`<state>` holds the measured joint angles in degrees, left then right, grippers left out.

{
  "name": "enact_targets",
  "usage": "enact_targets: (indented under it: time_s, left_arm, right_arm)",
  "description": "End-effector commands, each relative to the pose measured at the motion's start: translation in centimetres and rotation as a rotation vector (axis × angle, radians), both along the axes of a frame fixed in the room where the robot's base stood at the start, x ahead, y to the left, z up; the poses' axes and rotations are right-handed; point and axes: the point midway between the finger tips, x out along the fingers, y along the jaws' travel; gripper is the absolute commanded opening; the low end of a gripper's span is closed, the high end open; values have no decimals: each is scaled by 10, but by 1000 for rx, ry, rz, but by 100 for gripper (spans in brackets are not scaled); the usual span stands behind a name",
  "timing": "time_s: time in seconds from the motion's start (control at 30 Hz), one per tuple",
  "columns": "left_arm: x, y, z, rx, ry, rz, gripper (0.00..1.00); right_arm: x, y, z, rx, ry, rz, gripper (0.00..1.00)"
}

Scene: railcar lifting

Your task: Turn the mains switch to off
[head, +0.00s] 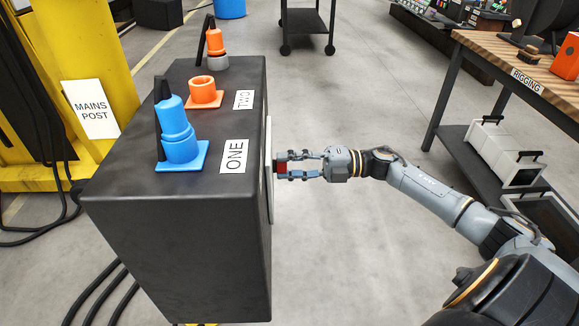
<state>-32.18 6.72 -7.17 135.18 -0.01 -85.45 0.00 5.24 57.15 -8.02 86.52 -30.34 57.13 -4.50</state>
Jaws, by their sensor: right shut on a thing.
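The mains switch (281,168) is a small red handle on the right-hand side face of a dark box (190,240). A pale plate (268,165) behind it is seen almost edge-on. My right gripper (287,166) reaches in from the right and is shut on the red handle. The fingers cover part of it, and its off or on marking cannot be read. My left gripper is not in view.
A blue plug (175,125) stands in a blue socket by label ONE. An orange socket (203,92) by label TWO is empty, and an orange plug (215,42) stands behind it. A yellow post (85,60) is left; a RIGGING bench (490,55) is right.

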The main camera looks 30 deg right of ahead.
Motion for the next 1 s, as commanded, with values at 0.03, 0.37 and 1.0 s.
enact_targets:
  time_s: [0.03, 0.37, 1.0]
  left_arm:
    - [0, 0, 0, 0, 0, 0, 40]
    - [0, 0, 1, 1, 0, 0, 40]
    - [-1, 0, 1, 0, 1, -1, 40]
  right_arm:
    - [0, 0, -1, -4, -3, 0, 6]
    - [0, 0, -1, -7, -6, 1, 6]
    - [-9, -14, -2, -6, -2, -1, 60]
